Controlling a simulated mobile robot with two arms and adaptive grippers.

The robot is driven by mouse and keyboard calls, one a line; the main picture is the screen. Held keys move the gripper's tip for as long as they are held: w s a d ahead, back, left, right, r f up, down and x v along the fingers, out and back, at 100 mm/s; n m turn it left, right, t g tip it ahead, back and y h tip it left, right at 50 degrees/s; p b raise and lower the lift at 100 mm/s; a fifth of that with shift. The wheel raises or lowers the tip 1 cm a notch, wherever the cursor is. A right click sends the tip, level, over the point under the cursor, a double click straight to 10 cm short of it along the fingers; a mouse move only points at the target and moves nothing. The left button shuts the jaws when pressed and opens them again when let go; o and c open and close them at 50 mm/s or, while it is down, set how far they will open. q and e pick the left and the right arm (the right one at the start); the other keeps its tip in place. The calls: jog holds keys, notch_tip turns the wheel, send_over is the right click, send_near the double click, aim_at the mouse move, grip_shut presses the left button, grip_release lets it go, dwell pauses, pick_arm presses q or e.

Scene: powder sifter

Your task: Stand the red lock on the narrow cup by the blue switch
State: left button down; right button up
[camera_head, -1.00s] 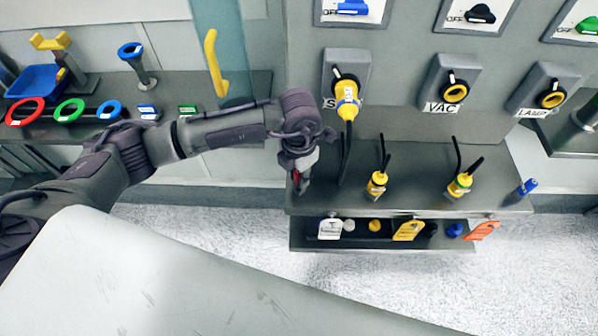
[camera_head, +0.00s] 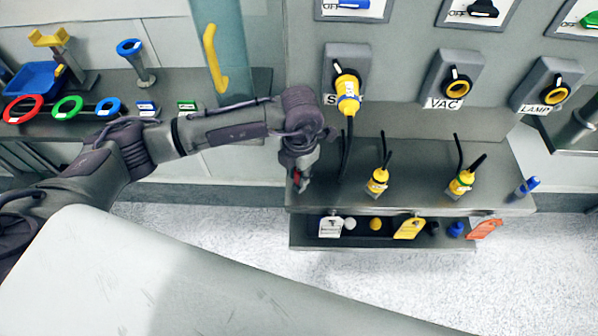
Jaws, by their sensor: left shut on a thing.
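My left gripper (camera_head: 300,179) reaches in from the left and points down at the left end of the grey bench shelf. It is shut on a small red thing, the red lock (camera_head: 296,178), of which only a little shows beside the fingers. The blue switch (camera_head: 352,4) is on the panel at the top edge, partly cut off. I cannot make out a narrow cup; the gripper and wrist cover that end of the shelf. I cannot tell whether the lock touches anything. My right gripper is not in view.
A yellow plug (camera_head: 347,92) sits in the left socket, its black cable hanging beside my gripper. Two yellow plugs (camera_head: 377,182) (camera_head: 462,183) stand on the shelf. A lower tray (camera_head: 310,243) holds tags and caps. Coloured rings (camera_head: 68,108) lie on the left bench.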

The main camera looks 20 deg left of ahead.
pick_arm(q)
jog(key=shift+b, duration=0.3)
dwell(0.5)
jog(key=shift+f+b, duration=0.65)
jog(key=shift+f, duration=0.15)
jog(key=c, duration=0.9)
grip_release()
jog(key=shift+o, duration=0.2)
